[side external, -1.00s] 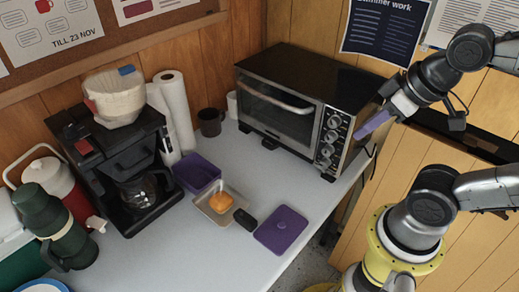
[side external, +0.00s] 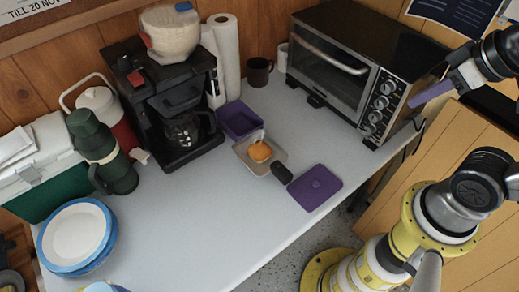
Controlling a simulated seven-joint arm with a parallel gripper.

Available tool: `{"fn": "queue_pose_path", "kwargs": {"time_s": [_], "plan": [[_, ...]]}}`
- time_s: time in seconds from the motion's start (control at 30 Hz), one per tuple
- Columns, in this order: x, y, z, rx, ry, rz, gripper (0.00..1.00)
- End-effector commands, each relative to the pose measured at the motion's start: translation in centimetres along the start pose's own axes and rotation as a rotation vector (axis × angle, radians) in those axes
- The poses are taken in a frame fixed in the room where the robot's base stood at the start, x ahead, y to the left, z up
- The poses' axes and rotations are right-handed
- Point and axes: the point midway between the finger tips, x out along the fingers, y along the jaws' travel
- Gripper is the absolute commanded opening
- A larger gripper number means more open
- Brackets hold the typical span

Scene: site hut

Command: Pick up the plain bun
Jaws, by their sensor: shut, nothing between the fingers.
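A small round orange-brown bun (side external: 260,151) sits in a shallow beige-grey pan (side external: 278,160) on the white table. A small whitish thing shows at the bun's upper edge; I cannot tell what it is. The pan has a short black handle (side external: 283,174) pointing to the lower right. My gripper (side external: 413,103) has purple fingers and is at the right, in front of the toaster oven's right end in the picture, well away from the bun. Its fingers are together with nothing between them.
An open purple box (side external: 241,119) stands behind the pan, and a purple lid (side external: 315,187) lies to its right. The toaster oven (side external: 350,75) is behind, the coffee maker (side external: 165,95) to the left. A green flask (side external: 102,152) and stacked plates (side external: 76,237) are further left.

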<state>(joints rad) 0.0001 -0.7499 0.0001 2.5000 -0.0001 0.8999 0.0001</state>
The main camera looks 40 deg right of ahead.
Motion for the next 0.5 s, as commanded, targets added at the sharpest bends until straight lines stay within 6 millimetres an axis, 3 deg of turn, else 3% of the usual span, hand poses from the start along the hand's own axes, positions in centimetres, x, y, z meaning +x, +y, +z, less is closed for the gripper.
{"fn": "queue_pose_path", "kwargs": {"time_s": [0.43, 0.5], "plan": [[0.0, 0.0, 0.0, 0.0, 0.0, 0.0, 0.0], [0.0, 0.0, 0.0, 0.0, 0.0, 0.0, 0.13]]}}
